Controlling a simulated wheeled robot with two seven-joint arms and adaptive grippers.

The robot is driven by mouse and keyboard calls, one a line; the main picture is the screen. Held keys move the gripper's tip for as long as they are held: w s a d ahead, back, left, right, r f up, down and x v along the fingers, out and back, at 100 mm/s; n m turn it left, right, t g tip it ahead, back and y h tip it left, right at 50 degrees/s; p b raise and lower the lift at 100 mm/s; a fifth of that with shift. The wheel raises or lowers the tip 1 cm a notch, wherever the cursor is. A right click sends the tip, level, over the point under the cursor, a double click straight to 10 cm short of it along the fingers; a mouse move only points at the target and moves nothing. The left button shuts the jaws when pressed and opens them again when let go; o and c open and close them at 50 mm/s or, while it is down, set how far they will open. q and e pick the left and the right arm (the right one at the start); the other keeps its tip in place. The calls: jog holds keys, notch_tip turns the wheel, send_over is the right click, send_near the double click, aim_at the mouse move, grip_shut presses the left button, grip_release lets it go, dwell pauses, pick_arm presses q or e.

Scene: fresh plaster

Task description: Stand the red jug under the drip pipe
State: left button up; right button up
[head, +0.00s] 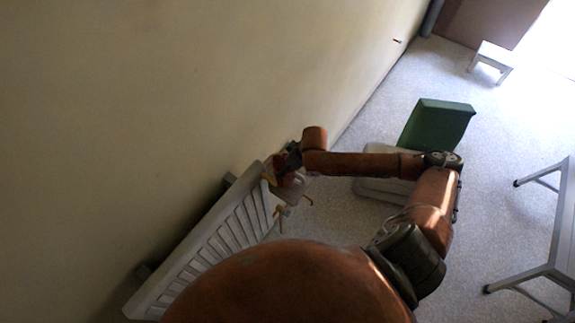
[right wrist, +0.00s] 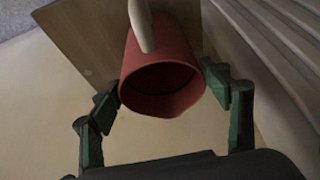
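The red jug (right wrist: 163,62) shows in the right wrist view with a cream handle (right wrist: 141,25) and its dark open mouth towards the camera. My right gripper (right wrist: 172,98) has its green-padded fingers on both sides of the jug, close against it. In the head view the right gripper (head: 285,177) is beside the wall, above the radiator's far end; the jug there is small and partly hidden. I cannot tell whether the jug rests on the tan board (right wrist: 88,45) behind it. A short dark stub (head: 398,41) on the far wall may be the drip pipe. My left gripper is out of view.
A white slatted radiator (head: 215,245) stands along the wall. A green box (head: 437,122) leans over a pale block (head: 377,190) on the floor. A small white stool (head: 493,57) is farther back. A grey metal frame (head: 553,265) stands right.

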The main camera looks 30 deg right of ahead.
jog(key=o, duration=0.3)
jog(key=shift+o, duration=0.2)
jog(key=shift+r, duration=0.1)
jog(key=p+v, duration=0.2)
jog(key=v, duration=1)
jog(key=shift+d, duration=0.1)
